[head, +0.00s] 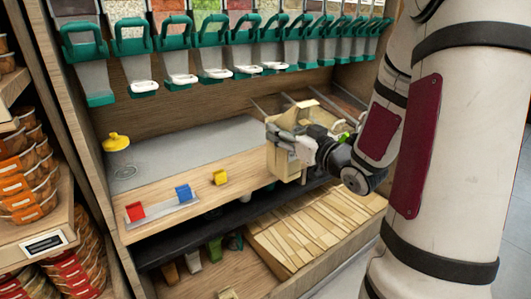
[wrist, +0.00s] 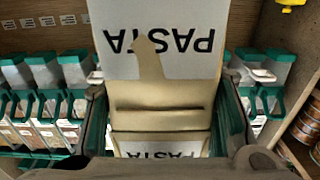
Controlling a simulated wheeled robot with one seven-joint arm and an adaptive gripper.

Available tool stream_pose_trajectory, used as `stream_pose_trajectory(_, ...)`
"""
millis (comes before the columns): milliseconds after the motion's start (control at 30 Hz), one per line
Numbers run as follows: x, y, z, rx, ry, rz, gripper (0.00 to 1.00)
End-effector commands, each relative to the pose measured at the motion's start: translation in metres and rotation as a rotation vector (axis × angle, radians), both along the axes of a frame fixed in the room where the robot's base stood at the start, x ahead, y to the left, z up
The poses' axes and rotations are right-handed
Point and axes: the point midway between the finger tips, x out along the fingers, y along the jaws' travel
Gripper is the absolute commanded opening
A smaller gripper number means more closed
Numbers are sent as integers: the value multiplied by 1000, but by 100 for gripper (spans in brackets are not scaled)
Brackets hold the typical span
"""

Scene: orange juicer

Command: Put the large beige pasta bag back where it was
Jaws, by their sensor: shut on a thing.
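The beige pasta bag (head: 282,163) is upright at the right part of the wooden counter, close to its front edge. My gripper (head: 300,138) reaches it from the right and is shut on it. In the wrist view the bag (wrist: 160,92) fills the middle between the two green-sided fingers of my gripper (wrist: 165,120). Its white label reads PASTA upside down. A second PASTA label shows lower down; I cannot tell whether it is on the same bag. My gripper hides part of the bag, and I cannot tell whether its base touches the counter.
Green-handled dispensers (head: 215,50) hang in a row above the counter (head: 240,190). Red, blue and yellow clips (head: 183,194) lie near its front left, with a yellow knob-shaped item (head: 117,142) behind. Paper bags (head: 315,235) lie on the lower shelf. A jar shelf (head: 35,240) stands at left.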

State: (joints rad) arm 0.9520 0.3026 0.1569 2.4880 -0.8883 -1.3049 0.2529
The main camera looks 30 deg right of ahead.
Motion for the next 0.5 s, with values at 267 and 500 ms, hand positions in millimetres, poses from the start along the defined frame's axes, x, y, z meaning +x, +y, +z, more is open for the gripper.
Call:
stream_pose_trajectory(267,39,-19,-2,0,-2,-11,0)
stream_pose_trajectory(500,93,-41,-8,1,-2,-11,0)
